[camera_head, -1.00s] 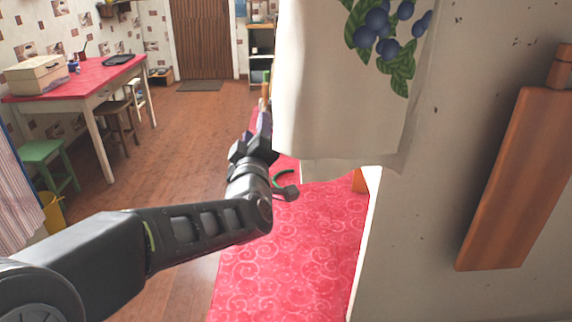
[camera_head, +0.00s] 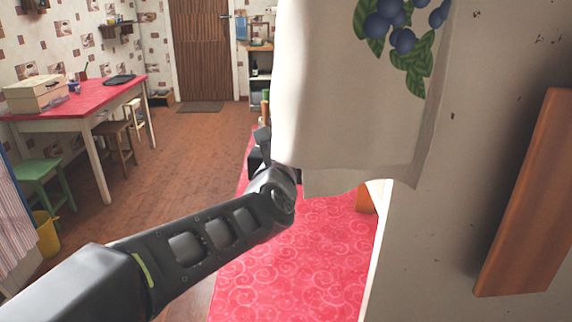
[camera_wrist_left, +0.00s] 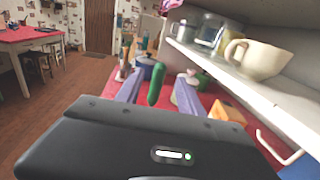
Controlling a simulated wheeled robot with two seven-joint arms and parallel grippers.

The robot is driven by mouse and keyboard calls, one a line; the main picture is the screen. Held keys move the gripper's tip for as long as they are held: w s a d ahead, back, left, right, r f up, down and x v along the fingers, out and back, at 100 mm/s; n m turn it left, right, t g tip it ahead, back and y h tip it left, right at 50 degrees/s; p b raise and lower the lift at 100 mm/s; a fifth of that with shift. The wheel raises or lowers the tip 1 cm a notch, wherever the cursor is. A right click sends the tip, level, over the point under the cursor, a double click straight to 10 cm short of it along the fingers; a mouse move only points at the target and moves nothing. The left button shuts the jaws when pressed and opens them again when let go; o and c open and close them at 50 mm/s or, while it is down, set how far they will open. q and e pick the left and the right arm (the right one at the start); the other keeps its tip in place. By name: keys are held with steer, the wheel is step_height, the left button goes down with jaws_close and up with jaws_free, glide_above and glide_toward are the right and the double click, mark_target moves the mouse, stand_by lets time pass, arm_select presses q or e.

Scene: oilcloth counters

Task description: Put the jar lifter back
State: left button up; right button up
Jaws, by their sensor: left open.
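My left gripper (camera_head: 260,150) reaches over the red counter (camera_head: 300,260) in the head view, partly hidden by the hanging towel. In the left wrist view its two fingers (camera_wrist_left: 157,80) are apart. A slim dark green thing (camera_wrist_left: 155,86) shows upright in the gap between them; it may be a handle of the jar lifter, but I cannot tell. It does not clearly touch either finger. I cannot make out the jar lifter for sure in any view. My right gripper is not in view.
A white towel (camera_head: 345,110) with blue fruit hangs close to my left arm. In the wrist view a shelf (camera_wrist_left: 225,72) with a cream mug (camera_wrist_left: 258,58) overhangs the right side. A blue pot (camera_wrist_left: 150,66) and an orange item (camera_wrist_left: 228,112) are on the counter.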

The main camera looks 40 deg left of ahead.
mark_target(292, 133)
arm_select(q)
steer(key=shift+x, duration=1.35)
steer(key=shift+w+a+r+p, duration=0.1)
steer(key=shift+w+a+p, duration=0.15)
steer(key=shift+w+p, duration=0.15)
steer(key=p+x, duration=0.1)
steer(key=x, duration=0.3)
steer(key=shift+w+a, duration=0.1)
steer(key=shift+a, duration=0.05)
steer(key=shift+c, duration=0.5)
jaws_close()
